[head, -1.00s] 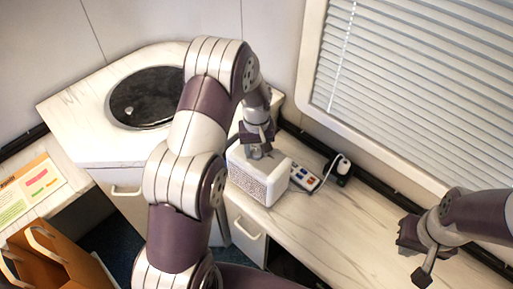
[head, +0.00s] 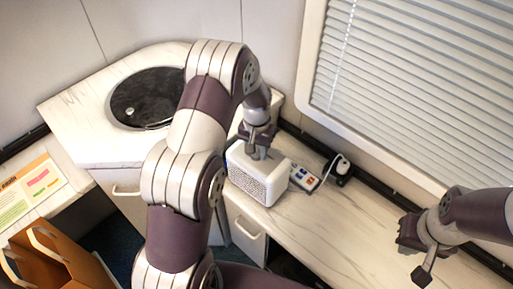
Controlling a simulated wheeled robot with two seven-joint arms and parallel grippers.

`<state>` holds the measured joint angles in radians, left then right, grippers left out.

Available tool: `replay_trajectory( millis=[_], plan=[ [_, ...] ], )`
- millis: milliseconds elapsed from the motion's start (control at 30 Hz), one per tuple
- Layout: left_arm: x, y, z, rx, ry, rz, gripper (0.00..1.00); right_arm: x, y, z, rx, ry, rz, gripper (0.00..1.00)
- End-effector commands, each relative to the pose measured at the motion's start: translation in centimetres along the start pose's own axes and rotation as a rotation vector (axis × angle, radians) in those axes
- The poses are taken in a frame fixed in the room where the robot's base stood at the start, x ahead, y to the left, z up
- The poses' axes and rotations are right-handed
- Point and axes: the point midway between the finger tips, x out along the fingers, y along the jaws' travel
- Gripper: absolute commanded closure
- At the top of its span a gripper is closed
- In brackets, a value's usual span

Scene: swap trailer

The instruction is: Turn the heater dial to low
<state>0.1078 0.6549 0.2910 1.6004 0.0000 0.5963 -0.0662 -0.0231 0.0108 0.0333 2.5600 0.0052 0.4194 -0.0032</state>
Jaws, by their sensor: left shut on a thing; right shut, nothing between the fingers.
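The heater (head: 262,180) is a small white box with a speckled grille front, standing on the marble-look counter. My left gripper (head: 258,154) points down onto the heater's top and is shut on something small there. The dial is hidden under the fingers, so I cannot tell its setting. My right gripper (head: 421,260) is shut and empty, above the counter at the right, well apart from the heater.
A power strip (head: 304,178) with coloured switches lies right of the heater, with a white plug (head: 341,166) behind it. A brown bag (head: 55,262) stands lower left.

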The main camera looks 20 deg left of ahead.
Motion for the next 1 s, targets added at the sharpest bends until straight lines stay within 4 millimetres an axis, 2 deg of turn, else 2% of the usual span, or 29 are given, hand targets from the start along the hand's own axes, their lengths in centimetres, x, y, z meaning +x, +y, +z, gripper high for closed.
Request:
replay_trajectory(
  millis=[500, 1000],
  plan=[
    [-0.21, -0.01, -0.13, 0.382, 0.004, -0.001, 0.93, -0.60, 0.00, -0.07, 0.000, 0.000, 0.000, 1.00],
    [-0.20, -0.02, -0.18, 0.491, 0.005, -0.002, 0.93, -0.70, 0.00, -0.09, 0.000, 0.000, 0.000, 1.00]
  ],
)
